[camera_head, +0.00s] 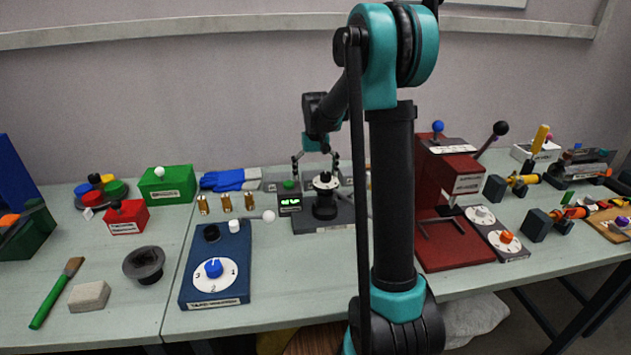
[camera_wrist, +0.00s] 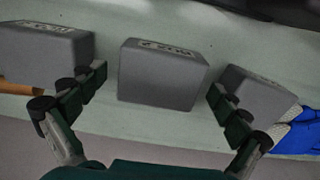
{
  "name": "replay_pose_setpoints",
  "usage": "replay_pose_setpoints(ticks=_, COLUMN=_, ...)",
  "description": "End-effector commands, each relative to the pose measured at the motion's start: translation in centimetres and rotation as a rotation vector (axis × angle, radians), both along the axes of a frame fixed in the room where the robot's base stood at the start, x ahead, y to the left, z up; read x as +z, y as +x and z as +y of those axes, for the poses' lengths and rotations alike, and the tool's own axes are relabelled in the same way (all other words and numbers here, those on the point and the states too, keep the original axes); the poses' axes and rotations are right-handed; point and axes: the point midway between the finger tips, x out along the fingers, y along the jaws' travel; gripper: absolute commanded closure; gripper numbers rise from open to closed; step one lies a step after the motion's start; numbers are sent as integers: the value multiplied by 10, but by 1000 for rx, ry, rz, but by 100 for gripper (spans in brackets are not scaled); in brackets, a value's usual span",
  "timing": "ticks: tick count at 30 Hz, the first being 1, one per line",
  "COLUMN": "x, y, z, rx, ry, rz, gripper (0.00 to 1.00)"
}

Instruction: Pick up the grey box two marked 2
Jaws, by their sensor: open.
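In the wrist view, a grey box (camera_wrist: 160,78) sits in the middle, with an upside-down label on its top edge that seems to read "BOX 2". My gripper (camera_wrist: 156,86) is open, with one finger at the left of this box and the other at its right. Gaps show between the fingers and the box, and nothing is held. In the head view my gripper (camera_head: 315,158) points down over the back of the table, behind a black and white dial device. The middle box is mostly hidden there.
Two more grey boxes flank it, at the left (camera_wrist: 42,52) and right (camera_wrist: 256,97), close to the fingers. Blue gloves (camera_wrist: 298,132) lie beyond the right box. In the head view, the dial device (camera_head: 325,200) and a red press (camera_head: 450,200) stand nearby.

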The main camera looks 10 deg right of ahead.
Motion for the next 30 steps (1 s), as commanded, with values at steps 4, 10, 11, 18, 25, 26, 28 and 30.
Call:
replay_pose_setpoints(ticks=4, x=-10, y=0, z=0, rx=0, ry=0, rz=0, gripper=0)
replay_pose_setpoints(ticks=10, x=-11, y=0, z=0, rx=0, ry=0, rz=0, gripper=0)
replay_pose_setpoints(ticks=11, x=-11, y=0, z=0, rx=0, ry=0, rz=0, gripper=1)
replay_pose_setpoints(ticks=18, x=-11, y=0, z=0, rx=0, ry=0, rz=0, gripper=31)
replay_pose_setpoints(ticks=25, x=-11, y=0, z=0, rx=0, ry=0, rz=0, gripper=56)
replay_pose_setpoints(ticks=26, x=-11, y=0, z=0, rx=0, ry=0, rz=0, gripper=56)
replay_pose_setpoints(ticks=28, x=-11, y=0, z=0, rx=0, ry=0, rz=0, gripper=57)
replay_pose_setpoints(ticks=30, x=-10, y=0, z=0, rx=0, ry=0, rz=0, gripper=57)
